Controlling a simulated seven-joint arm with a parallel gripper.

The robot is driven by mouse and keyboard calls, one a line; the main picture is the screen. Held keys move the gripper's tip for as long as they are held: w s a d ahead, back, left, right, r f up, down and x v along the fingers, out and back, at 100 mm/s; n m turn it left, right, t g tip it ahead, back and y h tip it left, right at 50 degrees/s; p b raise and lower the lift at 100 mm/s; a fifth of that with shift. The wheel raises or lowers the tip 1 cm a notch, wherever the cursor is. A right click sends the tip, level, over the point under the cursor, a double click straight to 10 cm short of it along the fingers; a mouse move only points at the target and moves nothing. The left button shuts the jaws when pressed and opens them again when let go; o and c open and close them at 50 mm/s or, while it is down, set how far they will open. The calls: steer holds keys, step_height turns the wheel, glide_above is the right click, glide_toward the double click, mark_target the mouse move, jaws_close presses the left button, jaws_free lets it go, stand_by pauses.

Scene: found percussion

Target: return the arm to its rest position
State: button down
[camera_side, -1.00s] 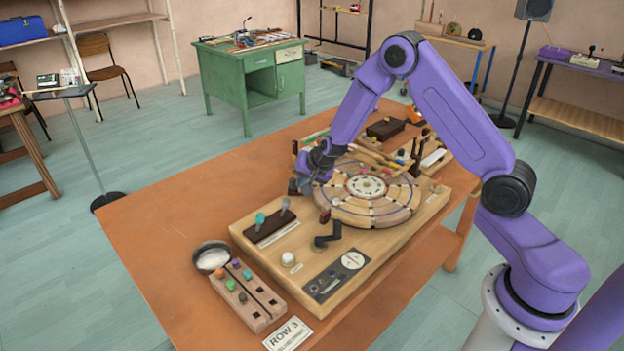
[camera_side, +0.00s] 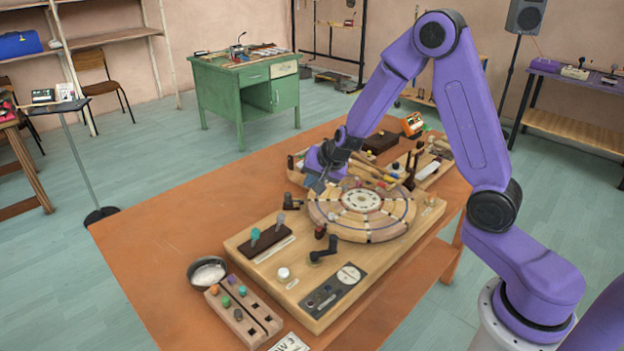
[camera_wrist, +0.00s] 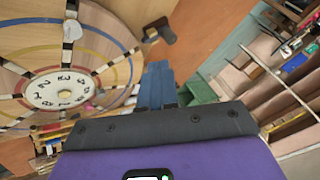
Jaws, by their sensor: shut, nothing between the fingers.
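My gripper (camera_side: 318,186) is in the side view, above the left rear edge of the round wooden wheel (camera_side: 388,229) on the wooden board. Its fingers point down and left and hold nothing. In the wrist view my gripper (camera_wrist: 157,70) shows as blue fingers pressed together. The wheel (camera_wrist: 30,52) fills the left of that view, with a white numbered dial at its middle. A dark crank-like handle (camera_wrist: 160,29) lies just beyond the fingertips in the picture. My purple arm is bent high over the right side of the table.
The board (camera_side: 260,250) carries levers, a crank (camera_side: 325,250) and a dial panel (camera_side: 333,290). A bowl (camera_side: 207,272) and a peg block (camera_side: 243,315) stand at the front left. Tools and an orange device (camera_side: 412,124) lie behind the wheel. The table's left part (camera_side: 170,225) is bare.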

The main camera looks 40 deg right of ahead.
steer(key=shift+s, duration=0.1)
stand_by(0.3)
steer(key=s+a+r+n+g+y, duration=0.2)
steer(key=s+a+r+n, duration=0.1)
steer(key=s+a+n, duration=0.5)
steer(key=s+a+r+n+g+y, duration=0.25)
steer(key=s+a, duration=0.35)
steer(key=s, duration=0.3)
steer(key=s+d+r+n+g+h, duration=0.1)
steer(key=s+d+n, duration=0.2)
steer(key=s+n, duration=0.3)
steer(key=s+d+r+n+g+h, duration=0.1)
steer(key=s+n, duration=0.5)
steer(key=s, duration=0.8)
steer(key=shift+d+r+g+h, duration=0.35)
steer(key=shift+d+h, duration=0.4)
steer(key=shift+d, duration=0.35)
